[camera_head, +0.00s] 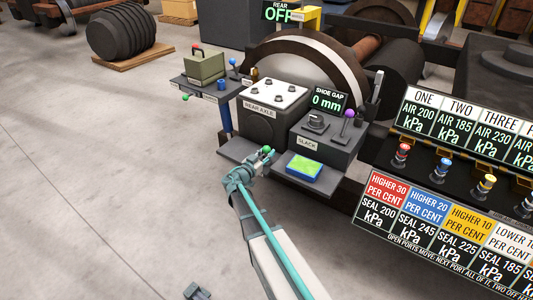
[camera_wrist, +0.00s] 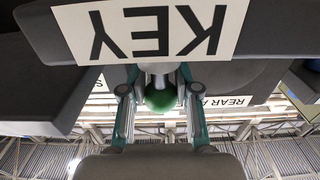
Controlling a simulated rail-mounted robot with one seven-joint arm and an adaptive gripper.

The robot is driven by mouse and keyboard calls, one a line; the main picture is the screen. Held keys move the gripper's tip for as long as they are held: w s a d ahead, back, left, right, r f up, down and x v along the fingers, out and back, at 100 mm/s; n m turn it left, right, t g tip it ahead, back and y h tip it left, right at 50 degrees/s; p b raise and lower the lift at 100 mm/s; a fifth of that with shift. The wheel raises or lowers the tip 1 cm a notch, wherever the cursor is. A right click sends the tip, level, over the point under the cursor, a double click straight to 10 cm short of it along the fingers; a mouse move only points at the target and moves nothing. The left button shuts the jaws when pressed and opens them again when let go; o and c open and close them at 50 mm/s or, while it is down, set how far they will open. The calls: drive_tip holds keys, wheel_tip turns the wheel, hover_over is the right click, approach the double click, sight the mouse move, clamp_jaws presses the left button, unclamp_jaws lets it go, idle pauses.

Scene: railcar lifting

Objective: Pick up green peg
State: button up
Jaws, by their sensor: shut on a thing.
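The green peg shows as a round green ball (camera_wrist: 160,96) with a short pale shaft in the wrist view. It also shows as a small green ball (camera_head: 267,150) in the head view, at the ledge in front of the rear axle box. My gripper (camera_head: 261,156) is at this ledge. In the wrist view the two fingers of my gripper (camera_wrist: 161,92) stand on either side of the ball and are shut on it. The far end of the shaft is hidden at the dark ledge with the KEY label (camera_wrist: 152,30), so I cannot tell if it is seated.
The REAR AXLE box (camera_head: 268,120) stands behind my gripper. The SLACK console (camera_head: 325,140) with a purple-topped lever and a green-yellow pad (camera_head: 303,167) is to the right. A side shelf (camera_head: 203,88) is at left. Open floor lies left and in front.

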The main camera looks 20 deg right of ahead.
clamp_jaws()
drive_tip(key=shift+r, duration=0.15)
